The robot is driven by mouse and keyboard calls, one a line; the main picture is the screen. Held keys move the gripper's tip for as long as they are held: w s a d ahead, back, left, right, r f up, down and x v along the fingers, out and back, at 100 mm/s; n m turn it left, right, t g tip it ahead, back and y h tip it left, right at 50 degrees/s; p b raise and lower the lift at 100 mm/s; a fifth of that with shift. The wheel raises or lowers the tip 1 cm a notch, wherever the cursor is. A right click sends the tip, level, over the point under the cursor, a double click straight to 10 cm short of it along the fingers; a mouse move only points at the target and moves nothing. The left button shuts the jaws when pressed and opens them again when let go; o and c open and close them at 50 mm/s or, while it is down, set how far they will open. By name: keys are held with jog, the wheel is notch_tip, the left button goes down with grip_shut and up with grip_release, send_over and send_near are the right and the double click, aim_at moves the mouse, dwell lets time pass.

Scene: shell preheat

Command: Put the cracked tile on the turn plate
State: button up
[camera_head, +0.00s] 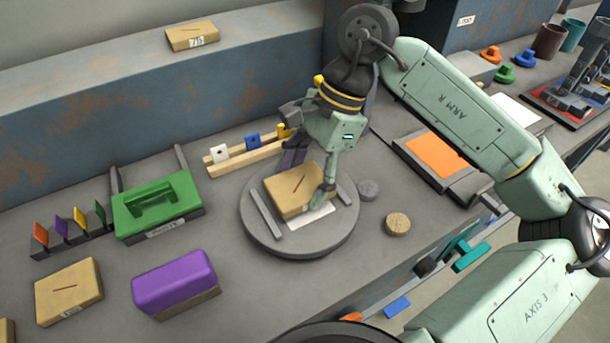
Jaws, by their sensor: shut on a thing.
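A tan tile (285,199) with a dark line like a crack on its top is over the round grey turn plate (284,242). My gripper (304,184) is shut on this tile from above, one finger at its right side and the other partly hidden behind it. The tile lies at or very near the plate's surface, between two raised grey bars; I cannot tell whether it touches. A white patch shows on the plate under its front right edge.
Another tan tile (68,292) with a dark line lies at the left front, beside a purple-topped block (174,281). A green-lidded box (157,203) and wooden rack (238,158) stand behind.

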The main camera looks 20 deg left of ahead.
jog(key=shift+f, duration=0.7)
jog(key=shift+f, duration=0.1)
jog(key=shift+f, duration=0.2)
jog(key=o, duration=1.4)
jog(key=shift+r, duration=0.1)
jog(key=shift+r, duration=0.3)
jog(key=b+v, duration=0.1)
jog(key=v, duration=1)
jog(key=shift+w+d+r, duration=0.15)
jog(key=shift+d+r, duration=0.1)
jog(key=shift+r, duration=0.05)
